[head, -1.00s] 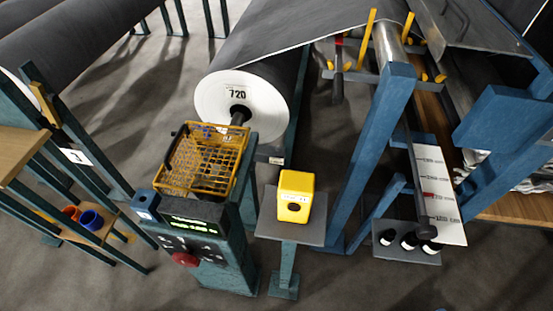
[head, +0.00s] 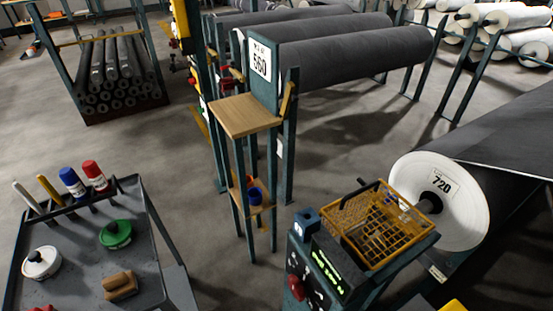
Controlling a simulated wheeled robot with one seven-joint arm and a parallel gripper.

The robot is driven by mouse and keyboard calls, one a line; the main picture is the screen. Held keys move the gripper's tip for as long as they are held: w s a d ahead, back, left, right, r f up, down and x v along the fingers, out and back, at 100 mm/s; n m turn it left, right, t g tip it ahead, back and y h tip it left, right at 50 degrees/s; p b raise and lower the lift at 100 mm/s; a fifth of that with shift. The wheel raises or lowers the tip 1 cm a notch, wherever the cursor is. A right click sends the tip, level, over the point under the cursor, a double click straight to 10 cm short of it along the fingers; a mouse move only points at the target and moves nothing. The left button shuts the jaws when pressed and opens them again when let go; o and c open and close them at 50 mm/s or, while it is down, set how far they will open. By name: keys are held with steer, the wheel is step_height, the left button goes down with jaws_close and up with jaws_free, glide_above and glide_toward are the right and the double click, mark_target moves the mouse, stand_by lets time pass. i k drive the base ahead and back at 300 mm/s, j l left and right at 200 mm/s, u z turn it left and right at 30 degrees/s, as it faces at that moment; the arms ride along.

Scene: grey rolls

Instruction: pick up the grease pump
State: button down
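I cannot pick out a grease pump for certain in the head view. On the grey cart (head: 85,262) at the lower left are a green round thing with a dark knob (head: 115,234), a white round thing with a dark knob (head: 41,263) and a brown block (head: 120,285). A blue container (head: 72,182) and a red container (head: 95,176) stand in its back rack. Any of these being the pump is unclear. My gripper does not show.
A stand with a wooden top (head: 243,115) has small cups on its lower shelf. A console with a yellow wire basket (head: 380,225) stands at the lower right, beside a large roll marked 720 (head: 437,205). Open floor (head: 185,215) lies between cart and stand.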

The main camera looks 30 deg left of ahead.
mark_target(92, 171)
steer(key=u, duration=1.85)
steer(key=i+l+z, duration=0.25)
steer(key=z, duration=0.2)
steer(key=i+l+z, duration=0.15)
steer(key=z, duration=0.3)
steer(key=i+j, duration=0.5)
